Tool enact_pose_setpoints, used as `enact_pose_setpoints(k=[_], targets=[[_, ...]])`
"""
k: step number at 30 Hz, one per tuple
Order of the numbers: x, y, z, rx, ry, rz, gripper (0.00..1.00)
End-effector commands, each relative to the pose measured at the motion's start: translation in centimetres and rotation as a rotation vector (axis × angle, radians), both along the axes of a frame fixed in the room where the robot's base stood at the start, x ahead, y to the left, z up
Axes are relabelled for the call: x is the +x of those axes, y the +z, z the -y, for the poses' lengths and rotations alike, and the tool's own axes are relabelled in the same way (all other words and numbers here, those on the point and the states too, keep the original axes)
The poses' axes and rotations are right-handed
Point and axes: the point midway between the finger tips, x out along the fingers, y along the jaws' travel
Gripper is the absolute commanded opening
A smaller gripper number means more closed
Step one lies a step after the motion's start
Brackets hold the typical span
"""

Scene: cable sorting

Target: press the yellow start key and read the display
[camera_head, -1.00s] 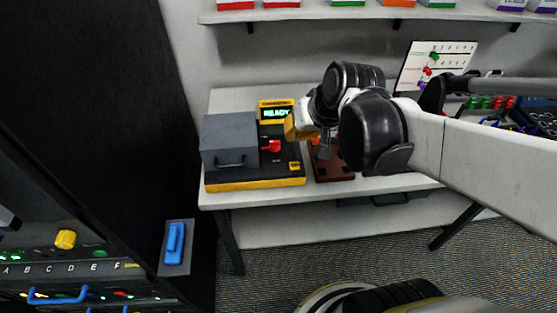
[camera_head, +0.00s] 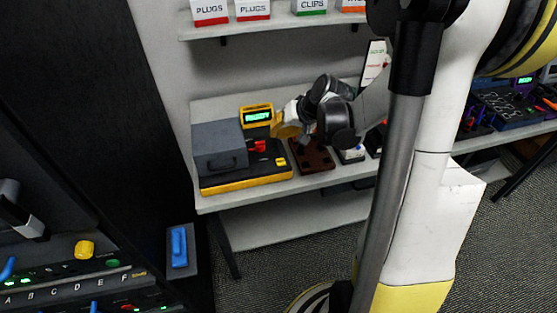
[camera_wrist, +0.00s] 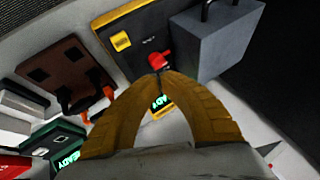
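The test box with a black top and yellow base (camera_head: 245,182) sits on the white table. Its yellow start key (camera_head: 281,162) is at the front right corner and also shows in the wrist view (camera_wrist: 121,40). The display (camera_head: 257,117) stands at the back, lit green, and appears to read READY. In the wrist view the display (camera_wrist: 160,102) shows between my fingers. My gripper (camera_wrist: 160,76) has yellow fingers with tips together and nothing visible between them. In the head view my gripper (camera_head: 281,127) is above the box's right rear, apart from the key.
A red lever (camera_head: 258,146) on the box lies just beyond my fingertips in the wrist view. A grey lidded housing (camera_head: 219,147) covers the box's left side. A brown fixture (camera_head: 311,156) stands to the right. A dark cabinet (camera_head: 110,110) rises at the left.

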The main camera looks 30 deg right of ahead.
Motion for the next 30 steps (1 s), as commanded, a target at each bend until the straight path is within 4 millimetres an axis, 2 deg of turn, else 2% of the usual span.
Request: enact_pose_setpoints(k=[5, 11, 24, 30], targets=[[0.0, -0.2, 0.0, 0.0, 0.0, 0.0, 0.0], [0.0, -1.5, 0.0, -0.001, 0.0, 0.0, 0.0], [0.0, -7.5, 0.0, -0.001, 0.0, 0.0, 0.0], [0.0, -8.8, 0.0, -0.001, 0.0, 0.0, 0.0]])
